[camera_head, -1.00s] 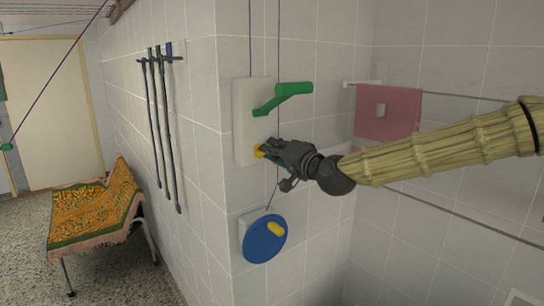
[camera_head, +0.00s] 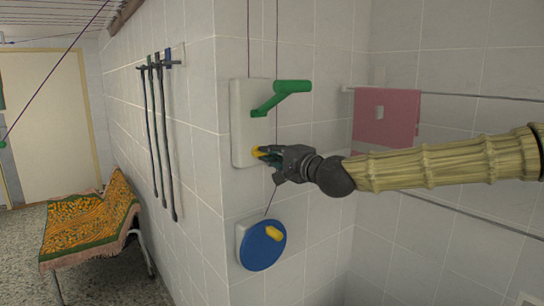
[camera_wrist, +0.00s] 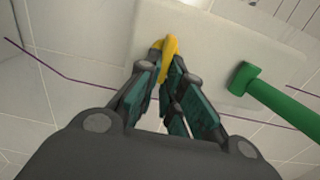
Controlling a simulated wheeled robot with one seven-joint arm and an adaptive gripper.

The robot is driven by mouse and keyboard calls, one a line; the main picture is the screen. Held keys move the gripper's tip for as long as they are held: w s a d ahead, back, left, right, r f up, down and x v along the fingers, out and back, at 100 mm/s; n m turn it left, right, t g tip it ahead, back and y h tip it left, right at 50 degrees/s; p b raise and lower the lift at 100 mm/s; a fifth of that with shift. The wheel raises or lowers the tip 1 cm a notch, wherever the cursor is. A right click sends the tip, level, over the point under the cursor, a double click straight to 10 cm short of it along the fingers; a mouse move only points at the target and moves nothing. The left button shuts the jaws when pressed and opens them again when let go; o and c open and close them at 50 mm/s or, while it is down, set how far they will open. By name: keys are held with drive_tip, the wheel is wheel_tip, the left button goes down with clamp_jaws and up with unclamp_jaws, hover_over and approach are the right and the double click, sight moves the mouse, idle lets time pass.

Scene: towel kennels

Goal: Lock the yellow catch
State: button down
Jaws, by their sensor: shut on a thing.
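The yellow catch (camera_head: 259,151) sits low on a white wall plate (camera_head: 240,125), below a green lever handle (camera_head: 292,87). My gripper (camera_head: 268,154) is at the catch, its fingers closed on it. In the wrist view the yellow catch (camera_wrist: 170,47) shows between the fingertips (camera_wrist: 165,65), with the green handle (camera_wrist: 244,78) to the right. The fingers hide part of the catch, so its exact turn is hard to tell.
A blue disc with a yellow knob (camera_head: 262,246) is mounted below the plate. A pink towel (camera_head: 386,120) hangs on a rail (camera_head: 460,95) to the right.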

drive_tip(key=shift+d, duration=0.1)
drive_tip(key=c, duration=1.6)
unclamp_jaws()
drive_tip(key=shift+o, duration=0.2)
drive_tip(key=v, duration=1.2)
drive_tip(key=shift+f, duration=0.1)
